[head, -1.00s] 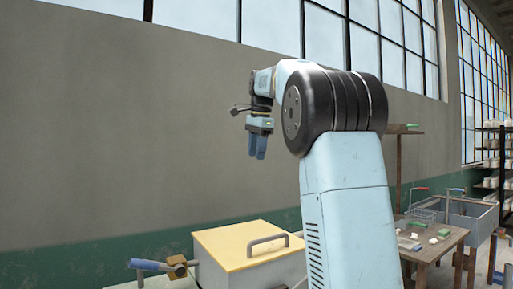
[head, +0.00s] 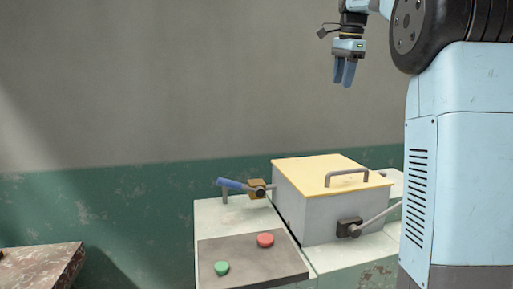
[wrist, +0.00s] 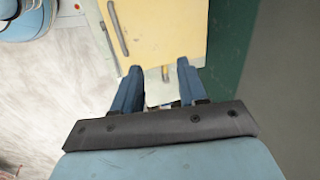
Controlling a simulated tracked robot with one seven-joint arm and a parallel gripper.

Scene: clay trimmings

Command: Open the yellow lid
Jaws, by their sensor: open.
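The yellow lid (head: 312,170) lies shut on top of a grey-white box (head: 300,210) on a bench. A grey bar handle (head: 347,176) stands on the lid near its right edge. My gripper (head: 344,84) points down, open and empty, well above the lid. In the wrist view the lid (wrist: 165,32) is below and beyond the fingertips (wrist: 158,68), and its handle (wrist: 117,28) is left of them. Nothing touches the lid.
A lever with a blue grip (head: 232,184) sticks out left of the box. A grey rod on a dark bracket (head: 349,228) is on the box's front. Red (head: 265,240) and green (head: 222,268) buttons sit on a panel. A worn table (head: 40,268) is at lower left.

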